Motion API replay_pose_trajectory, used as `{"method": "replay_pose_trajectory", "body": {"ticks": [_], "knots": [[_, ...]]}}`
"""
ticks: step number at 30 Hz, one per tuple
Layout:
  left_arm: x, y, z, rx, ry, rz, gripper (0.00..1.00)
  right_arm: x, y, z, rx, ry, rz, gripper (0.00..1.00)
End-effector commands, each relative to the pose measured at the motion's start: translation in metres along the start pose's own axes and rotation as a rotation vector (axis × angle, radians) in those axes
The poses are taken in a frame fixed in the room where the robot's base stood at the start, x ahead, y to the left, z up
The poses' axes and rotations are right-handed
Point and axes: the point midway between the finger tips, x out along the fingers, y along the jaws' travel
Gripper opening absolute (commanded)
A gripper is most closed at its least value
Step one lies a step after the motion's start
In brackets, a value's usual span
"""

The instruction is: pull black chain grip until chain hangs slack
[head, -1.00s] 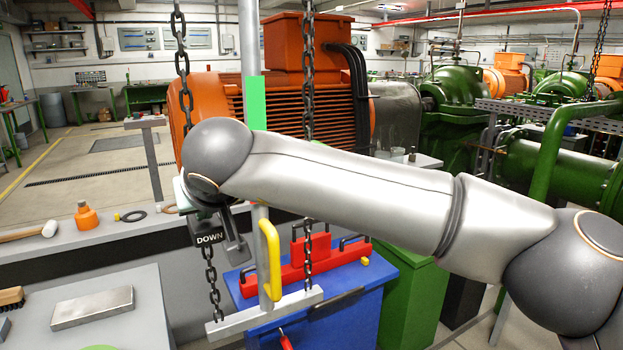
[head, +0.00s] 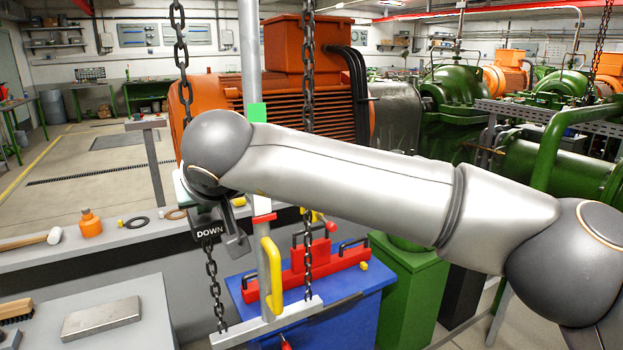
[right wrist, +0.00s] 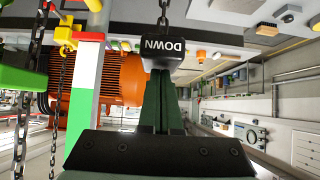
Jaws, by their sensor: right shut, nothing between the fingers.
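The black chain grip (head: 208,229), a block marked DOWN, hangs on the left chain (head: 181,50) left of the striped post (head: 256,113). My right gripper (head: 236,240) is beside it, partly hidden by my own forearm. In the right wrist view the gripper (right wrist: 163,82) is shut and empty, with the black chain grip (right wrist: 163,55) just beyond its fingertips. I cannot tell whether they touch. The right chain (head: 308,75) hangs straight. My left gripper is out of view.
A pale crossbar (head: 248,331) with a yellow handle (head: 271,270) lies low, near a blue cabinet (head: 350,307) bearing a red lifting frame (head: 311,267). An orange motor (head: 282,92) stands behind. A bench with a metal block (head: 102,319) is at lower left.

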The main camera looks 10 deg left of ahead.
Motion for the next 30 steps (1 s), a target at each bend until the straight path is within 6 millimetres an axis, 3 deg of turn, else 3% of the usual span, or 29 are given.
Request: {"method": "replay_pose_trajectory", "body": {"ticks": [15, 30], "knots": [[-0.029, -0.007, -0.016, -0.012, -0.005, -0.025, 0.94, -0.027, 0.001, -0.034, 0.000, 0.001, 0.002, 0.00], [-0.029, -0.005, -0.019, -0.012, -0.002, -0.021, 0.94, -0.027, 0.000, -0.035, 0.000, 0.001, 0.001, 0.00]]}}
